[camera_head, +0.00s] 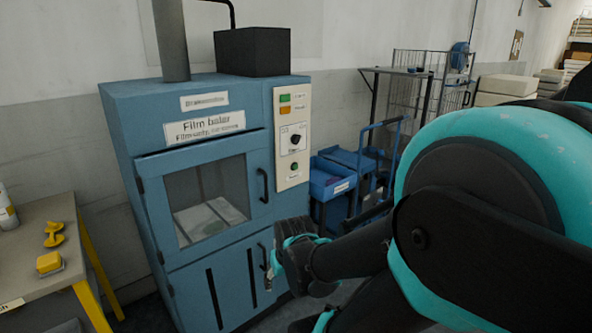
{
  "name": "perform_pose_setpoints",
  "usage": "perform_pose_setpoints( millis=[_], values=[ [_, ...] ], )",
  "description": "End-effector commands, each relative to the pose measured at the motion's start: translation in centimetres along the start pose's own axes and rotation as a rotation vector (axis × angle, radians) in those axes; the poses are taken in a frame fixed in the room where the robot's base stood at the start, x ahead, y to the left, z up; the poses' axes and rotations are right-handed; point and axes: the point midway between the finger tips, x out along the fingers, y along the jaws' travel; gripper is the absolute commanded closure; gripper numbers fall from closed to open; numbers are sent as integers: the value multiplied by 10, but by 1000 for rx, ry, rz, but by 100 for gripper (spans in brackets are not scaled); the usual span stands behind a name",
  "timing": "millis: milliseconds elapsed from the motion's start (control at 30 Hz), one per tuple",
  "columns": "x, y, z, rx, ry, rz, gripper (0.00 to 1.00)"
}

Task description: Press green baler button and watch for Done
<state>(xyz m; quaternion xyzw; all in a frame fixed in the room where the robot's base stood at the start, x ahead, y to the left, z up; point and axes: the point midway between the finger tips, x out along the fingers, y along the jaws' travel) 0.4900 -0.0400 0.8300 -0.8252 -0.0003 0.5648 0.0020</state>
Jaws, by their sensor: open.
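The blue film baler (115,140) stands against the wall at left of centre, its windowed door closed. Its pale control panel (292,190) is on the right of the front. A green round button (294,166) is low on the panel, below a black knob (295,140). A green lamp (285,97) and an orange lamp (285,110) sit at the top; their small labels are unreadable. I cannot make out the word Done. My gripper (276,264) is open, in front of the baler's lower right, below the panel and apart from the button.
A table (40,222) with yellow items and a bottle (7,210) stands at left. Blue bins (330,182) and a trolley are right of the baler, with a wire cage (410,95) behind. My arm fills the right side.

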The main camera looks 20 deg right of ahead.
Motion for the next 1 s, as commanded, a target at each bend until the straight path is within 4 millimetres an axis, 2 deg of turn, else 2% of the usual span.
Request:
perform_pose_setpoints(
  millis=[67,500,1000],
  values=[
    [0,0,0,0,0,0,45],
    [0,0,0,0,0,0,100],
    [0,0,0,0,0,0,100]
  ],
)
